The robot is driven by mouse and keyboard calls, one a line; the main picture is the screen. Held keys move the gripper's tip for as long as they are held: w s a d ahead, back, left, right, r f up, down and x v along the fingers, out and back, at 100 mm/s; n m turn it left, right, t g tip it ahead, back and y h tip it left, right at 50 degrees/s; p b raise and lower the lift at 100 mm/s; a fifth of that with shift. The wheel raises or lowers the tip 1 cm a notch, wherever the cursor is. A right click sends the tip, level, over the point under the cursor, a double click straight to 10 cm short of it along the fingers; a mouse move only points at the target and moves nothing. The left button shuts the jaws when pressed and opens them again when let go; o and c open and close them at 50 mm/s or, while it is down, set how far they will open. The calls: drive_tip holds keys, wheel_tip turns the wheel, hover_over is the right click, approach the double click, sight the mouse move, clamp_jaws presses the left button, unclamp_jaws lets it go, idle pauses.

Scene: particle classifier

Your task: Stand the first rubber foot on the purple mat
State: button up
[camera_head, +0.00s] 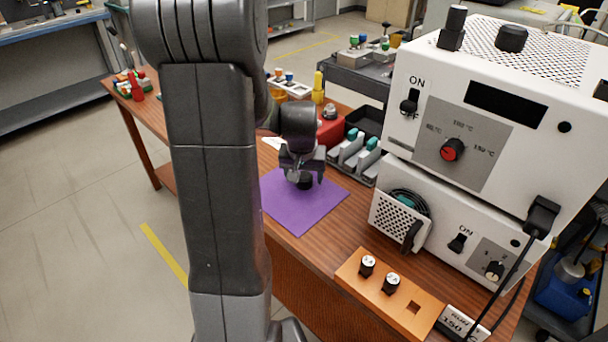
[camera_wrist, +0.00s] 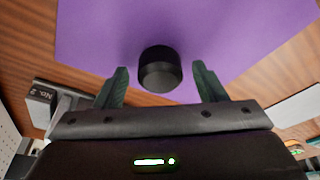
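A short black cylinder, which looks like the rubber foot (camera_wrist: 159,71), stands upright on the purple mat (camera_wrist: 215,25). In the head view the foot (camera_head: 305,183) shows as a dark shape on the mat (camera_head: 300,217), just below my gripper. My gripper (camera_wrist: 162,86) is open. Its two fingers are apart, one on each side of the foot, with a visible gap on both sides. In the head view my gripper (camera_head: 303,168) is over the back part of the mat, partly hiding the foot.
Right of the mat stand white stacked instruments (camera_head: 490,110) with a round fan grille. An orange block (camera_head: 340,275) with two black knobs and an empty square hole lies in front. Grey holders with teal-topped parts (camera_head: 358,150) and a red box (camera_head: 330,130) stand behind.

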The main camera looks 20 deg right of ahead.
drive_tip(key=shift+r, duration=0.1)
drive_tip(key=p+v, duration=0.2)
drive_tip(key=v, duration=1)
